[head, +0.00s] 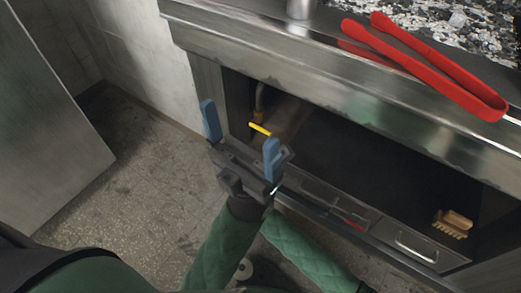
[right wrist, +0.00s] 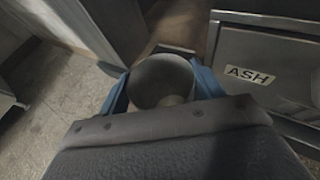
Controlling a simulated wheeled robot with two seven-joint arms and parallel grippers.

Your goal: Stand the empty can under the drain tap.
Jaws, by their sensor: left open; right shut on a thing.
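The drain tap (head: 260,129) shows in the head view as a yellow lever with a bent pipe above it, inside the left end of the dark bay under the grill. My left gripper (head: 240,140) has its blue fingers spread wide and empty. In the picture it lies just in front of the tap; the depth between them is hard to tell. In the right wrist view, the can (right wrist: 160,76) is a grey open-topped cylinder. My right gripper (right wrist: 163,92) is shut on it, a blue finger on each side. The can's lower part is hidden, and I cannot make out the can in the head view.
Red tongs (head: 425,68) lie on the grill's steel front ledge. A brush (head: 453,224) sits at the bay's right. A drawer with a handle (head: 415,246) is low in the bay; a front marked ASH (right wrist: 270,65) stands right of the can. Tiled floor (head: 150,180) is open at left.

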